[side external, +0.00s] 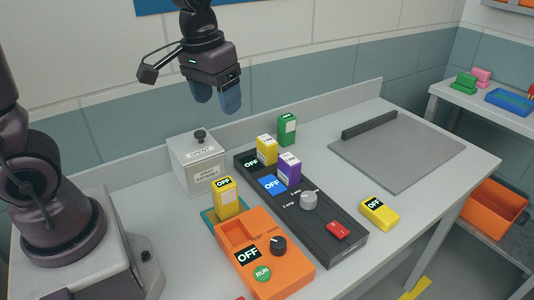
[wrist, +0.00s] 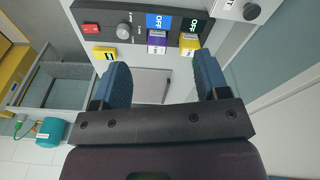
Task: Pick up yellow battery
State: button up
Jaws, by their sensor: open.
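Three yellow batteries are in view. One yellow battery (side external: 266,150) stands in the dark charging strip (side external: 330,243) beside a purple battery (side external: 289,170). Another yellow battery (side external: 226,198) stands upright behind the orange tester (side external: 262,256). A third yellow battery (side external: 379,213) lies on the table right of the strip. The wrist view shows the strip's yellow battery (wrist: 190,43), the purple one (wrist: 157,42) and the lying yellow one (wrist: 104,53). My gripper (side external: 216,97) is open and empty, high above the table's back, apart from every battery; its blue fingers also show in the wrist view (wrist: 162,70).
A white spent-batteries box (side external: 198,162) with a black knob stands at the back left. A green battery (side external: 287,130) stands behind the strip. A grey mat (side external: 400,152) with a dark raised bar lies at the right. An orange bin (side external: 491,205) sits below the side table.

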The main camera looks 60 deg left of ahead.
aim_at(267, 139)
jog(key=w+a+f+n+g+y, duration=0.1)
jog(key=w+a+f+n, duration=0.5)
jog(key=w, duration=0.3)
jog(key=w+a+f+n+g+y, duration=0.1)
jog(key=w+a+f+n, duration=0.2)
jog(key=w+f+n, duration=0.45)
jog(key=shift+n, duration=0.65)
jog(key=f, duration=0.3)
jog(key=a+f, duration=0.1)
jog(key=f, duration=0.3)
jog(key=w+f, duration=0.1)
jog(key=f, duration=0.2)
jog(key=shift+a+f, duration=0.15)
jog(key=shift+a, duration=0.25)
jog(key=c, duration=1.2)
